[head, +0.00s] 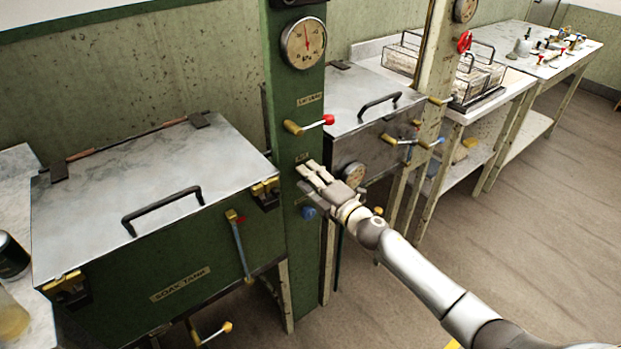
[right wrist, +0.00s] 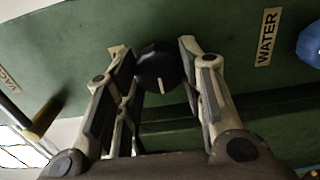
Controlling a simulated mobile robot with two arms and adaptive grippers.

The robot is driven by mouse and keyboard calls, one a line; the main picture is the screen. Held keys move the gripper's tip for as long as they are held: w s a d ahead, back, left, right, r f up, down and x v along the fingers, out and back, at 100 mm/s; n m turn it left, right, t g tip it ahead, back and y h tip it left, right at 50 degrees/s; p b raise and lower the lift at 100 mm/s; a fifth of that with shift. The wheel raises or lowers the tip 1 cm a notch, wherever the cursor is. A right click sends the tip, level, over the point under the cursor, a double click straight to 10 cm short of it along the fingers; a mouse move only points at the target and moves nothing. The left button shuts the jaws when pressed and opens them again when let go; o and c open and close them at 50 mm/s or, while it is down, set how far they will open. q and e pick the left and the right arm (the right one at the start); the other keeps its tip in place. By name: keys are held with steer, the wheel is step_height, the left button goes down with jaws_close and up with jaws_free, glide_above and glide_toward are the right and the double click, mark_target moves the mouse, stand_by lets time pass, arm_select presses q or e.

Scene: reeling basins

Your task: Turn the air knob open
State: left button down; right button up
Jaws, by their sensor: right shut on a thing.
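The black round knob (right wrist: 160,68) with a pale pointer line is on the green panel (head: 293,120), between the fingers of my right gripper (right wrist: 155,70) in the right wrist view. The pointer line aims toward the bottom of that view. In the head view my right gripper (head: 310,175) reaches the panel just below a small label and hides the knob. It is shut on the knob. A small label beside the knob is partly covered by a finger and I cannot read it. My left gripper is not in view.
A blue knob (head: 309,213) sits just below, near a WATER label (right wrist: 267,37). A red-tipped vacuum lever (head: 312,124) sticks out above, under a gauge (head: 303,43). The soak tank (head: 160,190) stands left, another lidded tank (head: 362,95) right.

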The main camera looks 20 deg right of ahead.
steer(key=shift+f, duration=0.1)
steer(key=o, duration=1)
steer(key=v, duration=1.2)
